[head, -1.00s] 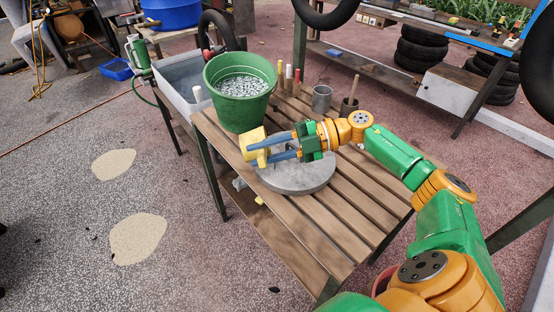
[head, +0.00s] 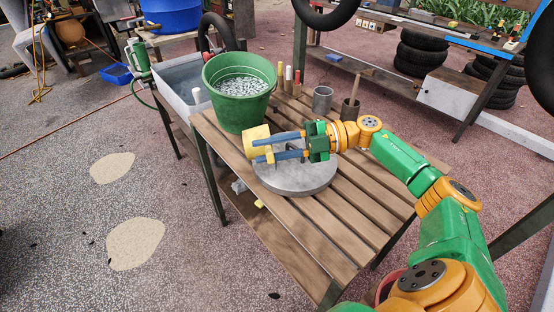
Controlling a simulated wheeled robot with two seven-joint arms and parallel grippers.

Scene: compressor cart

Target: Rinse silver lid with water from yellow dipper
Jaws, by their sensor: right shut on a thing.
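The silver lid (head: 300,180) is a grey round disc lying flat on the slatted wooden table (head: 318,232). My right gripper (head: 270,148) reaches in from the right above the lid, its blue fingers shut on the yellow dipper (head: 256,139). The dipper is over the lid's far left edge, close to the green bucket's near side. Its cup looks tilted, and I cannot see inside it or make out any water. The gripper and dipper hide part of the lid's far side. My left gripper is out of view.
A green bucket (head: 238,103) with a bright speckled surface inside stands at the table's far left. Behind it is a grey water trough (head: 184,78). Several short sticks, a grey cup (head: 322,99) and a dark pot with a handle (head: 350,108) stand at the back. The near slats are clear.

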